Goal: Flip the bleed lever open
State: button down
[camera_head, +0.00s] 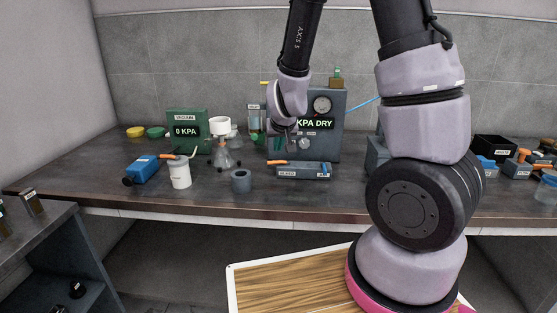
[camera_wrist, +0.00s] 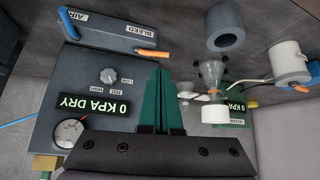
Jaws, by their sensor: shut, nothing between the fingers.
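The bleed block (camera_head: 303,172) is a grey-blue box labelled BLEED at the front of the bench, below the grey pressure unit. An orange lever handle (camera_head: 278,162) sticks out at its left end, lying about level. In the wrist view the BLEED block (camera_wrist: 108,32) is at upper left, with the orange handle (camera_wrist: 152,53) at its right end. My gripper (camera_wrist: 160,72) shows its green fingers together and empty, just below the orange handle in that picture and apart from it. In the head view the arm hides most of my gripper, in front of the pressure unit.
The grey pressure unit (camera_head: 330,145) reads KPA DRY behind the block. A grey ring (camera_head: 241,181), a glass flask (camera_head: 222,158), a white canister (camera_head: 180,174) and the green vacuum unit (camera_head: 187,122) stand to the left. The bench front edge is clear.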

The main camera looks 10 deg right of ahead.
aim_at(274, 163)
jog(key=x, duration=1.2)
jog(key=shift+w+r, duration=0.3)
jog(key=shift+w+f, duration=0.25)
jog(key=shift+w, duration=0.15)
jog(key=shift+w+a, duration=0.25)
jog(key=shift+w, duration=0.55)
jog(key=shift+s, duration=0.1)
jog(key=shift+s+d, duration=0.3)
jog(key=shift+s, duration=0.3)
